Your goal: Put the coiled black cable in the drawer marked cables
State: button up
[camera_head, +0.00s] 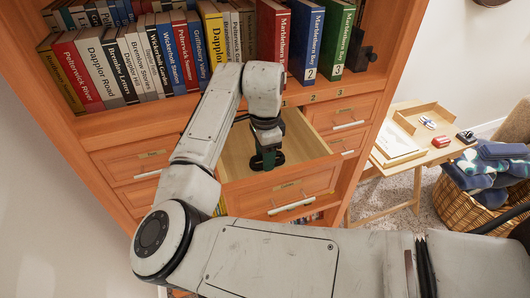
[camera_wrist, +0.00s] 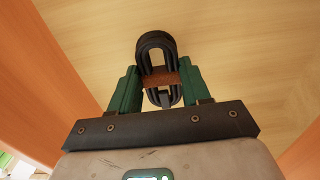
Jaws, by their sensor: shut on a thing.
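The coiled black cable (camera_head: 272,162) is held in my gripper (camera_head: 266,152), inside the outline of an open drawer (camera_head: 312,187). In the wrist view the cable (camera_wrist: 157,45) is a long loop with a brown band around its middle, and the green fingers of my gripper (camera_wrist: 158,82) are shut on it from both sides. Pale wood lies beyond it. The drawer is pulled out, with a pale wood inside, a small label and a metal handle on its front. The label is too small to read. I cannot tell whether the cable touches the drawer floor.
Closed drawers flank the open one at left (camera_head: 140,170) and right (camera_head: 348,115). Books (camera_head: 150,55) fill the shelf above. A small table (camera_head: 400,160) with a tray and papers stands at right, beside a wicker basket (camera_head: 470,200) of blue cloths.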

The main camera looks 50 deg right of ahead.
jog(key=shift+f, duration=0.1)
jog(key=o, duration=1.1)
notch_tip(320, 180, up, 12)
jog(key=shift+r+b, duration=0.15)
jog(key=shift+b, duration=0.2)
